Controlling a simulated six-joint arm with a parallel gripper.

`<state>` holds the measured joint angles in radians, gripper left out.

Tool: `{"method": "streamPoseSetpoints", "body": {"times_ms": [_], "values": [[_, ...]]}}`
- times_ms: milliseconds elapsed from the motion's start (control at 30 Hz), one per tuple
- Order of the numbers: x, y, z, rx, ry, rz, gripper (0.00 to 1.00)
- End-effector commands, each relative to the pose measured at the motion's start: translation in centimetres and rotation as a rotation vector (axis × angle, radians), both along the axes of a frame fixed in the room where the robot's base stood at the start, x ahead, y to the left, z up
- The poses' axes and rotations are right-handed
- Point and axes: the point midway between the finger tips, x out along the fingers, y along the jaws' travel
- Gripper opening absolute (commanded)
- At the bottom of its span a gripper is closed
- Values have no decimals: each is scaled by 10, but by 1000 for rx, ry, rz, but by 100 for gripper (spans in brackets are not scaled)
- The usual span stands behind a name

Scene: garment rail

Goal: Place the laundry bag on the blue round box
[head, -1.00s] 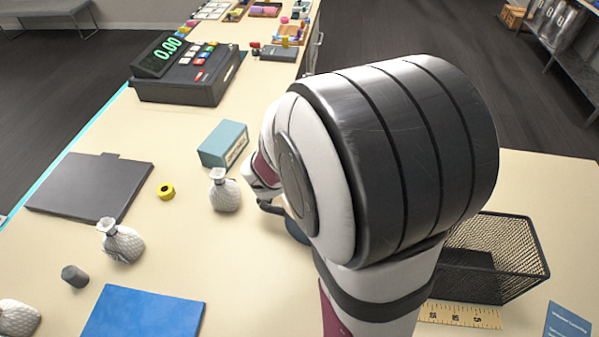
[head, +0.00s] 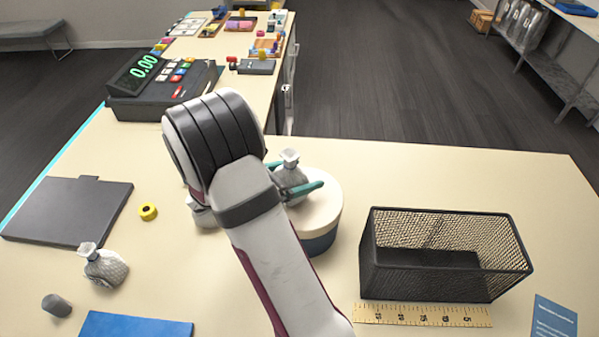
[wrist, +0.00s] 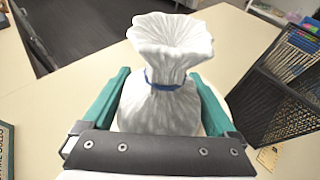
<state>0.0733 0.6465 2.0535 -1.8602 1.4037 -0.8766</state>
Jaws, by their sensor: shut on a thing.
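The laundry bag (head: 289,172) is a pale grey-white sack with a gathered neck. In the wrist view the bag (wrist: 168,105) stands upright with a blue tie around its neck. My gripper (head: 294,177) is shut on it, with one teal finger on each side; the wrist view shows my gripper (wrist: 160,78) the same way. The blue round box (head: 318,240) has a cream lid and a dark blue lower side. The bag is over its lid in the head view; I cannot tell whether they touch. My arm hides the box's left part.
A black mesh basket (head: 445,255) stands right of the box, with a ruler (head: 422,315) before it. Another bag (head: 104,267) stands at left; one more (head: 203,214) is partly behind my arm. A cash register (head: 160,85) stands at the back left. The table's back right is clear.

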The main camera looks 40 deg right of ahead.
Motion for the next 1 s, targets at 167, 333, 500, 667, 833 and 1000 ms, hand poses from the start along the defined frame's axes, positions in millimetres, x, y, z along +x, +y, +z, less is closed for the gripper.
{"method": "streamPoseSetpoints", "body": {"times_ms": [167,333,500,667,833,1000], "values": [[0,0,-2,0,1,0,22],[0,0,-2,0,1,0,100],[0,0,0,0,0,0,100],[1,20,9,-1,-1,4,100],[1,56,24,0,-2,6,100],[1,87,36,0,-2,4,100]]}}
